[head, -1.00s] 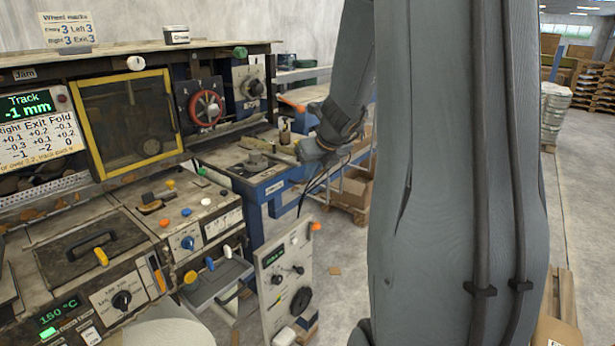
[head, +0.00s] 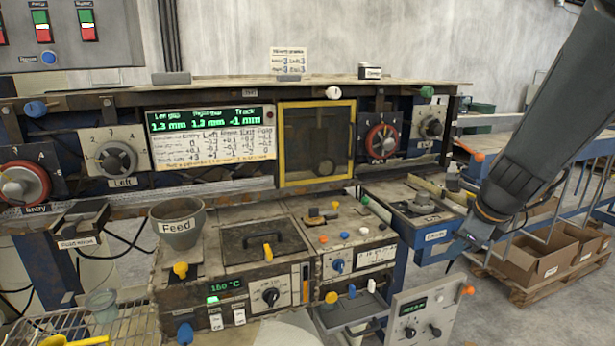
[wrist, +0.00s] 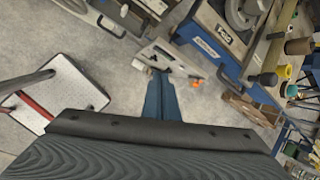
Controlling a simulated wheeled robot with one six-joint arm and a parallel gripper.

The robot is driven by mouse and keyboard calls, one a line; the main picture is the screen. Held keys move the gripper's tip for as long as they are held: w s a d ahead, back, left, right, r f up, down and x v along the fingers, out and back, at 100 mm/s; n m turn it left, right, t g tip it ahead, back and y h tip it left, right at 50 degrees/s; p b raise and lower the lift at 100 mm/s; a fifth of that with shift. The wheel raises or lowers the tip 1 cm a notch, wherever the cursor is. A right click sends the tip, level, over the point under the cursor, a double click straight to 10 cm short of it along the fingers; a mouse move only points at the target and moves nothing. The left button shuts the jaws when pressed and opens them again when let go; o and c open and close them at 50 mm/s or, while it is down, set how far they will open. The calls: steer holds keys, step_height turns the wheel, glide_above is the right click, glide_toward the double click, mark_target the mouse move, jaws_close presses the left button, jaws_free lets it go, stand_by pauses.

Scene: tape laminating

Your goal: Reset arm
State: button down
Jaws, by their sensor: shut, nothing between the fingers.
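My arm comes down from the upper right in the head view, ending in my gripper (head: 458,248). It hangs in front of the blue side table at the right of the machine, pointing down and left. In the wrist view my gripper (wrist: 160,80) shows two blue fingers pressed together, with nothing between them. They point over the floor towards a pale panel (wrist: 172,62) with an orange knob. In the head view this panel (head: 420,312) stands low at the front right, below the gripper. I cannot see the gripper touching anything.
The laminating machine carries a green display (head: 209,121), a yellow-framed window (head: 281,150), a red wheel (head: 383,141) and a feed cup (head: 177,222). Cardboard boxes (head: 540,262) sit on a pallet at the right. Bare floor shows beside the panel.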

steer(key=s+a+f+n+g+b, duration=0.2)
steer(key=s+a+f+n, duration=0.4)
steer(key=n, duration=0.7)
steer(key=s+a+f+n+g+b, duration=0.2)
steer(key=s+a+f+n, duration=0.4)
steer(key=n, duration=0.8)
steer(key=s+a, duration=0.1)
steer(key=a, duration=0.2)
steer(key=shift+f, duration=0.1)
